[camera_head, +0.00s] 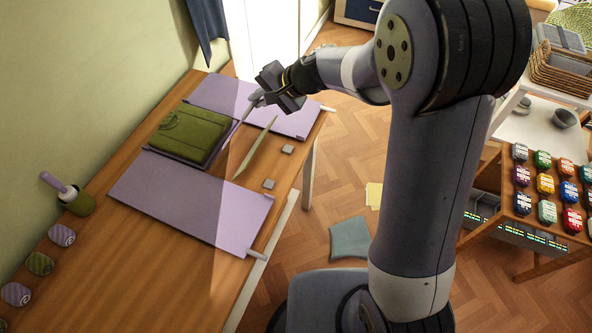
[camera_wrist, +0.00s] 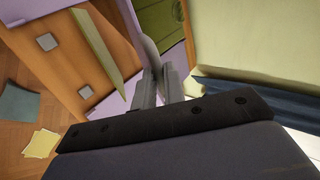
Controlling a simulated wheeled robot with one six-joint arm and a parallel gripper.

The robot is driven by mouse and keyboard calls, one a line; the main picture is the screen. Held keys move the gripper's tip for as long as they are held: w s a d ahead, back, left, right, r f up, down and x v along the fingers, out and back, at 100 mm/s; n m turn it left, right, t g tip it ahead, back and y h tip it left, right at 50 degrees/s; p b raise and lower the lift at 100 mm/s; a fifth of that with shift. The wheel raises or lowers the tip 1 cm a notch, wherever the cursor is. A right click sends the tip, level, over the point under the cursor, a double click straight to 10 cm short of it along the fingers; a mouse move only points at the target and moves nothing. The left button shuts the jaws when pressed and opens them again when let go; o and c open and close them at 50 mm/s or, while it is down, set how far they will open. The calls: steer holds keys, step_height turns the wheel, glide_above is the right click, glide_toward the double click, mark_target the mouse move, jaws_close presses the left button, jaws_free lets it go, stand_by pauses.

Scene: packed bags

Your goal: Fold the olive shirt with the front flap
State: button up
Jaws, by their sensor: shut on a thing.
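The olive shirt (camera_head: 187,135) lies as a folded rectangle on the middle of a lilac folding board against the wall; part of it shows in the wrist view (camera_wrist: 158,22). The front flap (camera_head: 238,128) is lilac, raised and seen nearly edge-on, on the shirt's right. My gripper (camera_head: 259,99) is shut on the flap's upper end; its fingers (camera_wrist: 160,88) also show in the wrist view. The far side flap (camera_head: 285,118) and near side flap (camera_head: 190,205) lie flat on the table. The raised flap's face is mostly hidden.
A thin pale green slab (camera_head: 255,150) stands tilted just right of the raised flap. Two small grey squares (camera_head: 269,184) (camera_head: 288,149) lie near the table's edge. A green pot (camera_head: 77,200) and several rolled items stand front left.

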steer(key=shift+o, duration=0.2)
steer(key=a+r+p, duration=0.1)
steer(key=w+a, duration=0.1)
steer(key=a+r+p, duration=0.1)
steer(key=a, duration=0.1)
steer(key=shift+w+r+p, duration=0.2)
steer(key=shift+r+p, duration=0.1)
steer(key=shift+w+a+r, duration=0.1)
steer(key=shift+w+a, duration=0.05)
steer(key=shift+a, duration=0.25)
steer(key=shift+c, duration=0.2)
steer(key=a, duration=0.1)
steer(key=w+a+r+p, duration=0.1)
steer(key=a+p, duration=0.1)
steer(key=a, duration=0.1)
steer(key=shift+w+r, duration=0.15)
steer(key=shift+w, duration=0.1)
steer(key=shift+o, duration=0.2)
steer(key=shift+w+a+r, duration=0.1)
steer(key=shift+w+a, duration=0.1)
steer(key=shift+a, duration=0.45)
steer(key=shift+w+a+r, duration=0.1)
steer(key=shift+w+a, duration=0.25)
steer(key=shift+a, duration=0.55)
steer(key=shift+w+a+r, duration=0.1)
steer(key=shift+w+a, duration=0.2)
steer(key=shift+a, duration=0.65)
steer(key=shift+w+a, duration=0.35)
steer(key=shift+a, duration=0.55)
